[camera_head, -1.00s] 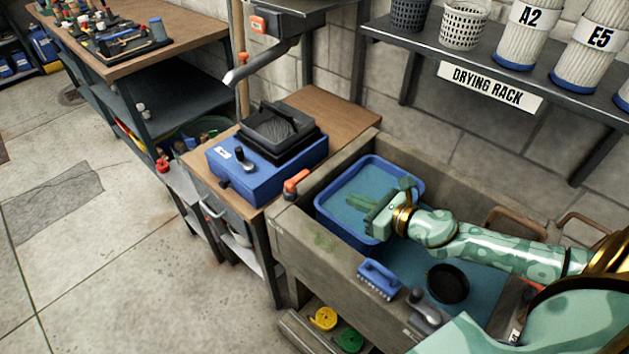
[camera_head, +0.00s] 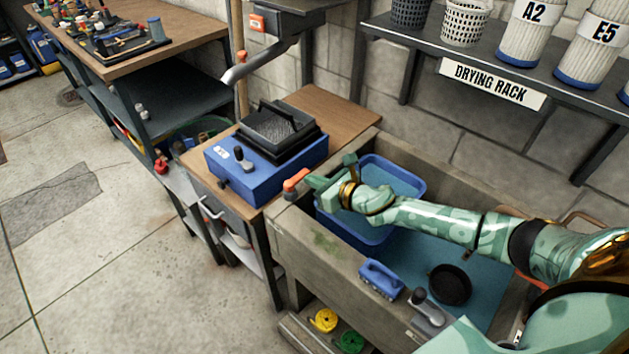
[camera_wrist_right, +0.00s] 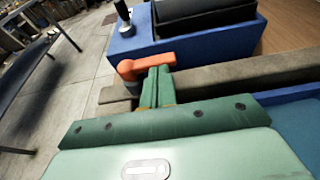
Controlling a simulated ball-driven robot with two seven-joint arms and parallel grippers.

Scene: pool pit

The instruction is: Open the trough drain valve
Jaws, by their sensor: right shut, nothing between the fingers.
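The valve handle, an orange lever (camera_head: 296,180), sits on the left end rim of the concrete trough (camera_head: 288,222). In the right wrist view the orange lever (camera_wrist_right: 146,65) lies just beyond my fingertips, its arm pointing right toward them. My right gripper (camera_head: 312,182) is shut and empty, its fingertips at the lever's right end. In the right wrist view the shut fingers (camera_wrist_right: 157,82) overlap the lever's end; whether they touch cannot be told. The valve body below the lever is mostly hidden. My left gripper is not in view.
A blue tub (camera_head: 402,172) stands in the trough under my right arm. A black round pan (camera_head: 450,284) lies in the trough. A blue machine (camera_head: 262,178) stands left of the lever.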

